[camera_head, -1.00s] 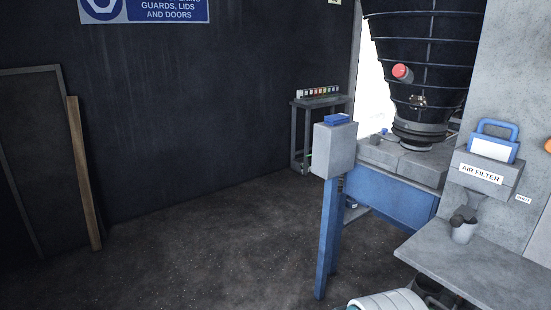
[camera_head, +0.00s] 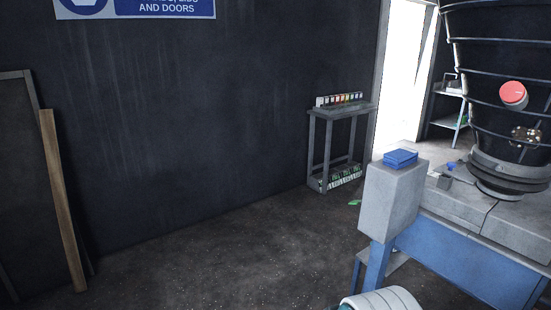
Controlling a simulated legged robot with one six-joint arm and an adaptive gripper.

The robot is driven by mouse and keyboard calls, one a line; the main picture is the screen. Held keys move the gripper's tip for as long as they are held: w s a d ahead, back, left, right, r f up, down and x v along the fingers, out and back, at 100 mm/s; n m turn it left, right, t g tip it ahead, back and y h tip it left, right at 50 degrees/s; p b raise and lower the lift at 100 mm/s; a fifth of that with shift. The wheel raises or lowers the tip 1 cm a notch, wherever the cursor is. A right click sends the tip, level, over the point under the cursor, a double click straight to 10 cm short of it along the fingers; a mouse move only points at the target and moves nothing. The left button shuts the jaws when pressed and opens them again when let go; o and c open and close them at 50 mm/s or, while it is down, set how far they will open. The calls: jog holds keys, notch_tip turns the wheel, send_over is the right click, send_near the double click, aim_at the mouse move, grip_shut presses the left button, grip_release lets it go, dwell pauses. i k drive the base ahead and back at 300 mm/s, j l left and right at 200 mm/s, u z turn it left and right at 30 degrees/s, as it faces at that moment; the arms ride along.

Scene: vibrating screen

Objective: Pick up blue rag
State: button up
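A blue, flat, folded-looking item (camera_head: 400,158), which appears to be the blue rag, lies on top of a grey box (camera_head: 392,200). The box stands on a blue post at the right of the body camera view. A rounded white part of my own body shows at the bottom edge. My gripper is not in view, so its distance from the rag cannot be told.
A grey rack (camera_head: 340,112) with a row of small coloured items stands against the dark wall. A large black ribbed machine (camera_head: 500,60) rises from a grey and blue base (camera_head: 470,240) at the right. A wooden plank (camera_head: 62,200) leans at the left. The middle floor is clear.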

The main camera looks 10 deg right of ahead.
aim_at(401, 157)
jog(key=i+z, duration=0.35)
jog(key=i+j+z, duration=0.15)
jog(key=i+z, duration=0.5)
jog(key=z, duration=0.15)
jog(key=i+z, duration=0.55)
jog(key=z, duration=0.2)
jog(key=i+j+z, duration=0.2)
jog(key=z, duration=0.15)
jog(key=k, duration=0.45)
jog(key=k+j, duration=0.3)
jog(key=j, duration=0.2)
